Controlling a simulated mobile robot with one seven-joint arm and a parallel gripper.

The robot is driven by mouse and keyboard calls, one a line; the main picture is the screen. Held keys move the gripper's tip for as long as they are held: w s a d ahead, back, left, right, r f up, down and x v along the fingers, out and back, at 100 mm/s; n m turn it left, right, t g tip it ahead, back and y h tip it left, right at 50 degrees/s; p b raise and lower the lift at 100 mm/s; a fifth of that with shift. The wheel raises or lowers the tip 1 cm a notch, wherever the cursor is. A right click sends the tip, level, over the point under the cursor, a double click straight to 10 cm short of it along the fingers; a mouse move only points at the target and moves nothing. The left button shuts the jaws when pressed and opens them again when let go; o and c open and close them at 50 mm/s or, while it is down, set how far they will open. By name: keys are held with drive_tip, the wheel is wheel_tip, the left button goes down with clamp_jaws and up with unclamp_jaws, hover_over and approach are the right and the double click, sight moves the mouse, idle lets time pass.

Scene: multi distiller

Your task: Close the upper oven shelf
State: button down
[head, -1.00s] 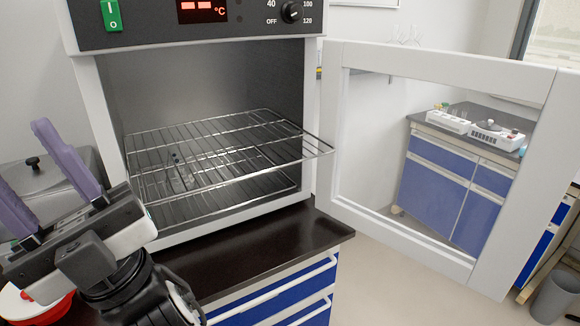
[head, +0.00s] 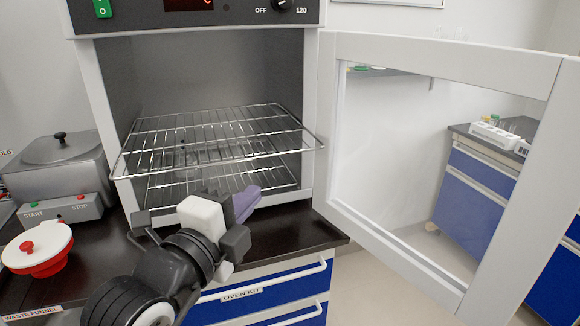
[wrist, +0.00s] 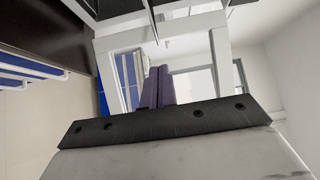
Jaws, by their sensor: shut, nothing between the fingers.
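The upper oven shelf (head: 215,150) is a wire rack in the open oven (head: 210,85). Its front part sticks out past the oven's front frame, with its right front corner near the door's hinge side. A second wire rack (head: 160,183) lies below it inside the oven. My gripper (head: 248,198) is below and in front of the upper shelf's front edge, apart from it in the picture. Its purple fingers are together and empty, pointing right; they also show shut in the wrist view (wrist: 157,88). My wrist hides part of the lower rack and the oven's bottom front edge.
The oven door (head: 335,120) stands wide open to the right. A dark countertop (head: 285,230) with blue drawers (head: 265,295) lies below. A red and white waste funnel (head: 37,250) and a grey device (head: 62,175) stand at the left. Open floor lies beyond the drawers.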

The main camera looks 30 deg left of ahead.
drive_tip(key=p, duration=0.9)
approach(284, 154)
drive_tip(key=w+d, duration=0.3)
drive_tip(key=w, duration=0.1)
drive_tip(key=a, duration=0.1)
drive_tip(key=w+a+p, duration=0.1)
drive_tip(key=a, duration=0.1)
drive_tip(key=shift+w+a+r+m+p, duration=0.1)
drive_tip(key=shift+w+a+m+p, duration=0.2)
drive_tip(key=shift+w, duration=0.1)
